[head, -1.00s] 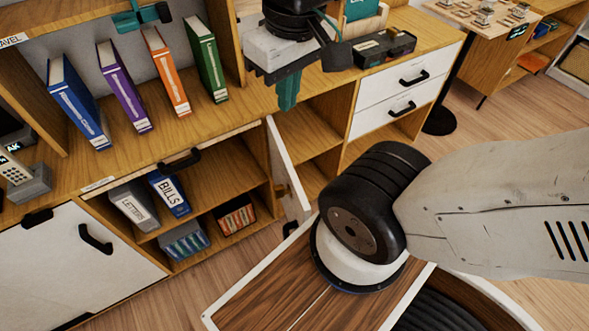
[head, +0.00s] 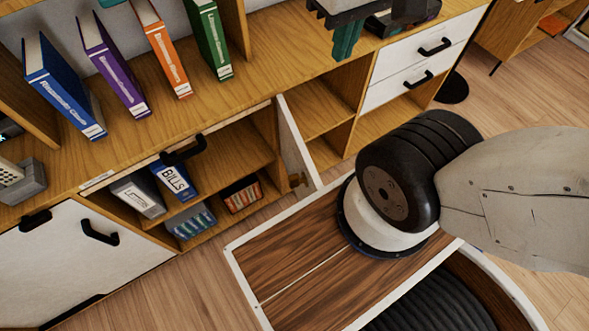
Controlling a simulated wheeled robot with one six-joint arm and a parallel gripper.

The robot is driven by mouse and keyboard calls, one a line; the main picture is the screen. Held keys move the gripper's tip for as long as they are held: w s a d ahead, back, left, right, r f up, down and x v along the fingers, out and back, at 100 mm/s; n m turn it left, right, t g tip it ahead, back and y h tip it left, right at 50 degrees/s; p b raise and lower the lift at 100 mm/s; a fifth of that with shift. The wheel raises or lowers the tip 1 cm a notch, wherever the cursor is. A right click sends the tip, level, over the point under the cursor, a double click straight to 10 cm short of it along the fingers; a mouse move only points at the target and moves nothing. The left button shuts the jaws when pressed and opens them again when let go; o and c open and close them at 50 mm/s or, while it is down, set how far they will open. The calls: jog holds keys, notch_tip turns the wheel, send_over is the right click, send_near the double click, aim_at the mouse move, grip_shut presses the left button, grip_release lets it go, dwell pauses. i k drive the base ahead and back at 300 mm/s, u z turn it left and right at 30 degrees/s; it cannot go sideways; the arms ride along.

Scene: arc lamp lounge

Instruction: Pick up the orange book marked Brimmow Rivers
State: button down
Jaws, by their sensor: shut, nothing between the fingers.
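The orange book (head: 165,52) stands upright, leaning a little, on the wooden shelf top between the purple book and the green book. Its spine faces me, with white lettering too small to read. My gripper (head: 346,38) is at the top of the head view, to the right of the books and apart from them. Its green fingers are together with nothing between them. The upper part of my gripper is cut off by the picture's edge.
A blue book (head: 62,88), a purple book (head: 112,70) and a green book (head: 209,40) stand beside the orange one. An upright wooden panel (head: 234,28) is right of the green book. Below, an open white cabinet door (head: 296,150) juts out beside binders (head: 175,182).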

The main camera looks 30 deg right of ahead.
aim_at(151, 23)
jog(key=z, duration=0.8)
jog(key=k, duration=1.45)
jog(key=u, duration=0.8)
jog(key=i, duration=1)
